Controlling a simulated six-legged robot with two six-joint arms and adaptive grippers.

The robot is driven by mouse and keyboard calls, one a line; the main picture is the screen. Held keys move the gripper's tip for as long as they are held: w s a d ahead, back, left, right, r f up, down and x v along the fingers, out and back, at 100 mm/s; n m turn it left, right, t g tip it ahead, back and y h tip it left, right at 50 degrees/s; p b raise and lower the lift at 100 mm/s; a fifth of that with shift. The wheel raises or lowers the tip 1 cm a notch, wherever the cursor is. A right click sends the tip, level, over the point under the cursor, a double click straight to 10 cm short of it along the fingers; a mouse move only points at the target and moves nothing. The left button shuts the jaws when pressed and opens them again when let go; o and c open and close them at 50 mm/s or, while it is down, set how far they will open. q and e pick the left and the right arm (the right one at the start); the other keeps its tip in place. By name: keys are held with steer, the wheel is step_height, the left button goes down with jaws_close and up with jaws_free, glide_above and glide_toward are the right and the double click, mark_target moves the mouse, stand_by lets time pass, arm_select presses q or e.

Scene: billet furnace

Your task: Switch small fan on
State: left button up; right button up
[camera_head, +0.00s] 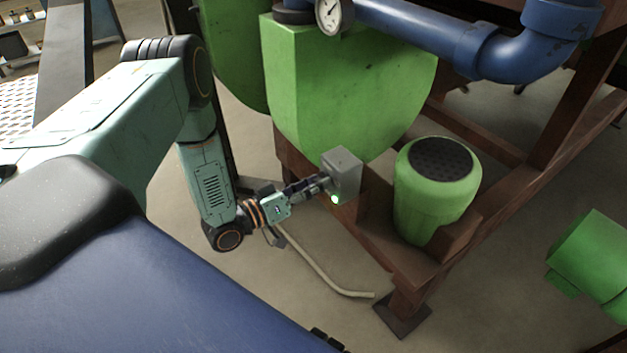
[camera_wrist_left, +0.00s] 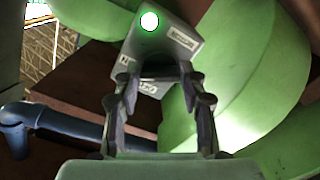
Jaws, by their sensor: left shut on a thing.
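A small grey switch box (camera_head: 342,172) is fixed at the lower edge of the green fan housing (camera_head: 345,90). A lit light (camera_head: 334,199) shows at its lower side, and it glows white-green in the left wrist view (camera_wrist_left: 150,21). My left gripper (camera_head: 322,183) is at the box's near face. In the left wrist view, its two fingers (camera_wrist_left: 157,75) reach to the labelled face of the box (camera_wrist_left: 170,45) and are shut on the switch there. The switch itself is mostly hidden between the fingertips. My right gripper is not in view.
A green motor (camera_head: 415,195) with a dark grille top stands on the rusty brown frame (camera_head: 410,265) to the right. A blue pipe (camera_head: 420,30) with a gauge (camera_head: 333,15) runs above.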

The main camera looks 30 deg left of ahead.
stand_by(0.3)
arm_select(q)
steer(key=o, duration=1.1)
steer(key=shift+o, duration=0.2)
steer(key=shift+s, duration=0.1)
steer(key=v, duration=0.7)
steer(key=shift+s, duration=0.2)
steer(key=shift+f+m, duration=0.1)
steer(key=shift+m, duration=0.2)
